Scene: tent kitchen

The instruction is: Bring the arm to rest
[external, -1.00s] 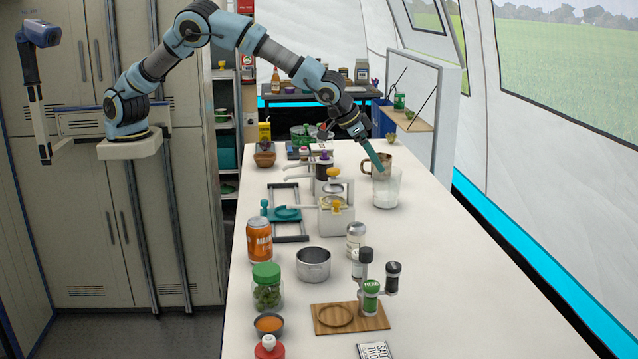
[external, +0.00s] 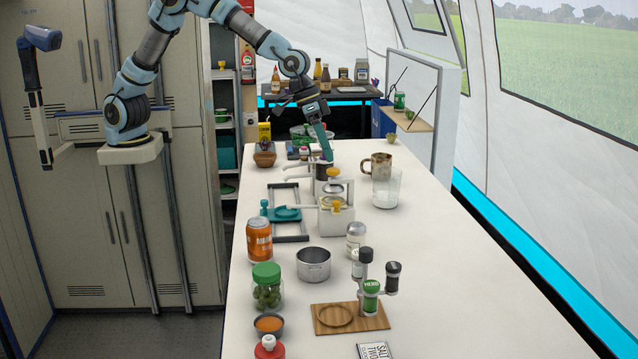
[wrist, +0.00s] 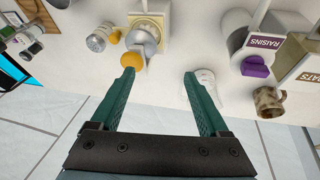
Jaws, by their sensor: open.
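My gripper (external: 327,152) hangs above the far part of the white table, over the dispensers near the table's middle line. In the wrist view my gripper (wrist: 160,85) shows two teal fingers spread wide apart with nothing between them. My arm reaches out from its base at the left, bent high at the elbow, with the fingers pointing down.
Below the gripper stand dispensers, one with a yellow knob (external: 335,215). A brown mug (external: 376,165) and a clear glass (external: 386,190) stand to the right. An orange can (external: 259,240), a pot (external: 313,264) and a spice rack are nearer. The table's right side is clear.

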